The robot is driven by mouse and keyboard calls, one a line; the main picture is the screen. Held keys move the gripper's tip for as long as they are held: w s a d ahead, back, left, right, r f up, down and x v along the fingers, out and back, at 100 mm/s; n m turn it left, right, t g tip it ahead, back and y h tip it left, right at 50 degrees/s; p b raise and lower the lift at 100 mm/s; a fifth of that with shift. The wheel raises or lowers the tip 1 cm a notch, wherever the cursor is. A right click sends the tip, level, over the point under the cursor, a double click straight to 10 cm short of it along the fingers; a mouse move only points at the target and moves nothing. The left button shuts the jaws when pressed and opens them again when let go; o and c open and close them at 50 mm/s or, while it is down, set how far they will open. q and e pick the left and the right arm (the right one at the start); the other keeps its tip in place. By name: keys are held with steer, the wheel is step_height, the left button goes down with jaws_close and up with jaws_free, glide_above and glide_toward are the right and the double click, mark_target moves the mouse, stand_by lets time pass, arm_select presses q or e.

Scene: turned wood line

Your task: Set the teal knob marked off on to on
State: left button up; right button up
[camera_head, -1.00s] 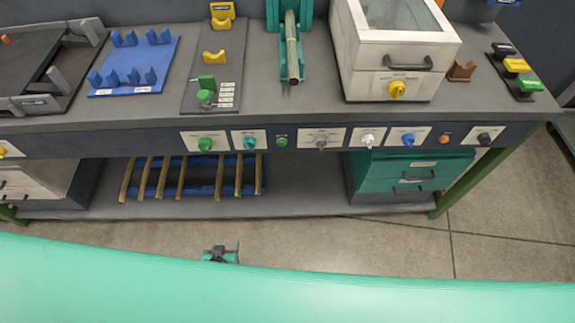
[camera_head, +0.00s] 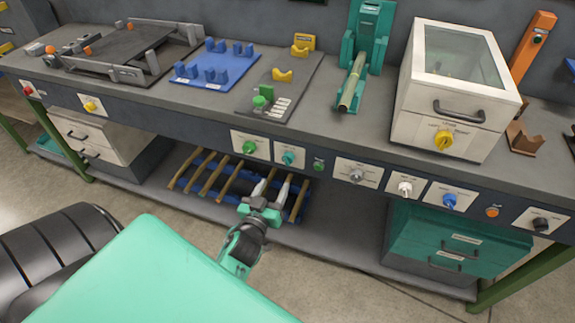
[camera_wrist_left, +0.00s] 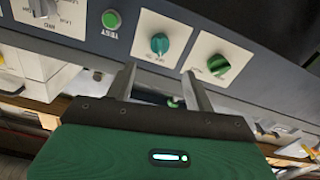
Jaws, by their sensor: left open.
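The teal knob (camera_head: 288,158) sits on a white label plate on the dark front panel of the bench, right of a green knob (camera_head: 249,147). It also shows in the left wrist view (camera_wrist_left: 160,43), its marked words too small to read surely. My left gripper (camera_head: 270,186) is open and empty, below and in front of the panel. In the left wrist view its two fingers (camera_wrist_left: 160,84) point up at the panel, with the teal knob beyond the gap between them, apart from both fingers. My right gripper is in neither view.
A green button (camera_head: 318,165), a grey knob (camera_head: 356,176), a white knob (camera_head: 405,188) and a blue knob (camera_head: 449,201) continue along the panel to the right. The low shelf behind my gripper holds a blue rack of wooden rods (camera_head: 208,180). A teal drawer unit (camera_head: 430,240) stands right.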

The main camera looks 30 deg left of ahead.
mark_target(286, 163)
arm_select(q)
steer(key=x, duration=1)
steer(key=shift+p, duration=0.35)
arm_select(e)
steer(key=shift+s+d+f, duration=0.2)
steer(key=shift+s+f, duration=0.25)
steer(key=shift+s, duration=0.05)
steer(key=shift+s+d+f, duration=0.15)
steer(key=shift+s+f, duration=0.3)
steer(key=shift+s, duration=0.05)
arm_select(q)
steer(key=c, duration=1)
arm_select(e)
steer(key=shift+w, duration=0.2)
